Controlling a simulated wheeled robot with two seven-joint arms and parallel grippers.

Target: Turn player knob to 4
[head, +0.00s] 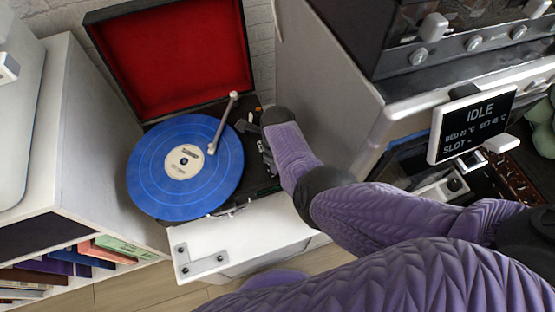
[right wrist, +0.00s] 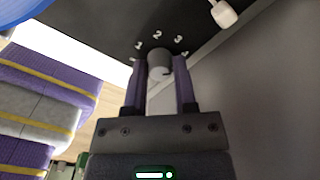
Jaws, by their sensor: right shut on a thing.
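The record player (head: 252,184) has its red-lined lid up and a blue record (head: 150,180) on its platter. In the right wrist view its dark panel shows the printed numbers 1, 2, 3 and 4 in an arc around a small pale grey round knob (right wrist: 159,62). My right gripper (right wrist: 160,72) is shut on this knob, one purple finger on each side of it. A pointer on the knob cannot be read clearly. In the head view my right arm covers the player's right edge. My left gripper is not in view.
A white tonearm (head: 222,122) reaches over the record. A grey cabinet (head: 325,80) stands close on the right, with a display (head: 474,124) reading IDLE beyond it. A white shelf with books (head: 75,258) is at the left.

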